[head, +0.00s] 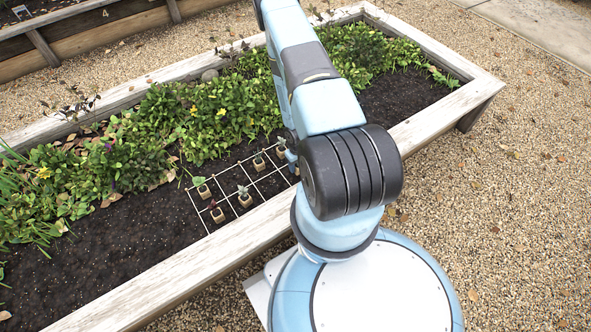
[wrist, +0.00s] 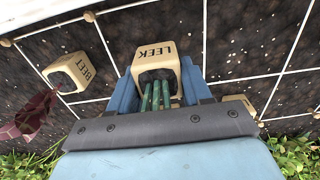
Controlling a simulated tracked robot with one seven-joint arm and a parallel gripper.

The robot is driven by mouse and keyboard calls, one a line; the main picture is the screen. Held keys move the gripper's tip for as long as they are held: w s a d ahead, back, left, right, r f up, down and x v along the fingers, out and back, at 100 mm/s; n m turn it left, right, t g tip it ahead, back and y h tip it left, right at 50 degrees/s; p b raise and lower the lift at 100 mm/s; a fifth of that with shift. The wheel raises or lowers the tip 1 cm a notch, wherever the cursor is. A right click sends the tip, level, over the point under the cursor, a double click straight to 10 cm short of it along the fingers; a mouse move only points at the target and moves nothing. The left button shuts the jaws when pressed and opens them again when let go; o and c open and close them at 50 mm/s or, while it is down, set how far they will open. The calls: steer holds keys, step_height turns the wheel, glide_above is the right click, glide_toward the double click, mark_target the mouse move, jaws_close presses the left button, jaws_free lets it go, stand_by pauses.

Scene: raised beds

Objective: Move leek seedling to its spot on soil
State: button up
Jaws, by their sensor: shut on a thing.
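The leek seedling shows in the wrist view as a beige pot (wrist: 158,55) marked LEEK, with dark soil in its mouth and green stems (wrist: 154,95) running back toward my gripper. My gripper (wrist: 157,74) is shut on this pot, with one blue finger on each side. Whether the pot touches the soil or hangs above it, I cannot tell. In the head view my own arm hides the gripper and the leek. A white grid (head: 198,212) lies on the dark soil (head: 120,245) of the raised bed, with several small potted seedlings in its cells.
A beet pot (wrist: 73,73) with dark red leaves (wrist: 27,115) stands left of the leek pot; it also shows in the head view (head: 217,215). Another beige pot (wrist: 238,102) is partly hidden at right. Dense green plants (head: 230,105) grow behind the grid. A wooden edge (head: 235,245) runs in front.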

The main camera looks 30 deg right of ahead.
steer(key=shift+w+d+f, duration=0.15)
steer(key=shift+w+f, duration=0.1)
steer(key=shift+f, duration=0.05)
steer(key=shift+w+f, duration=0.1)
steer(key=shift+f, duration=1.55)
steer(key=o, duration=1.1)
steer(key=shift+c, duration=0.2)
steer(key=shift+r, duration=0.1)
